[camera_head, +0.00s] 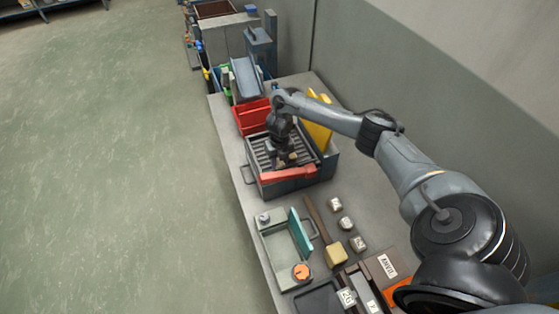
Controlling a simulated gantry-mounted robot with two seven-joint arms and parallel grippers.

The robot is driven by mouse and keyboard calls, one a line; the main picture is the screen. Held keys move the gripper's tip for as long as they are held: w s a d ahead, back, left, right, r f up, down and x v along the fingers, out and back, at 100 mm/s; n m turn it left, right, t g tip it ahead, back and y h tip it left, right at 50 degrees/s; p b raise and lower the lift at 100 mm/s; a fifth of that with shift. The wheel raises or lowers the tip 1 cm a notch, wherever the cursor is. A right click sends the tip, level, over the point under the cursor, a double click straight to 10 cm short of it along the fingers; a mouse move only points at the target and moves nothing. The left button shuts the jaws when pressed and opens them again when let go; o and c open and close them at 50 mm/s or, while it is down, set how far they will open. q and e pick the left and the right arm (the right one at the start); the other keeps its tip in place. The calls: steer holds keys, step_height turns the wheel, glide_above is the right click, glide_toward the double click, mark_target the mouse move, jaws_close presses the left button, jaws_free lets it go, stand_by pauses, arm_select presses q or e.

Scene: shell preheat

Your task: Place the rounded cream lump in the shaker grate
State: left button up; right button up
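The shaker grate (262,158) is a dark slatted tray in a grey box on the bench, with a red strip along its near edge. My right gripper (286,161) points down over the middle of the grate, low over the slats. A small cream or tan patch (291,157) shows at its fingertips; this may be the rounded cream lump, but it is too small to be sure. I cannot tell whether the fingers are closed on it or it rests on the slats. My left gripper is out of view.
A red bin (251,117) stands behind the grate, and yellow panels (319,122) stand to its right. Open floor lies left.

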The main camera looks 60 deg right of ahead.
mark_target(279, 162)
steer(key=shift+o, duration=0.8)
steer(key=shift+r, duration=0.15)
steer(key=shift+r+p, duration=0.35)
step_height(279, 162, up, 11)
steer(key=p, duration=0.6)
steer(key=shift+r, duration=0.15)
steer(key=shift+s, duration=0.1)
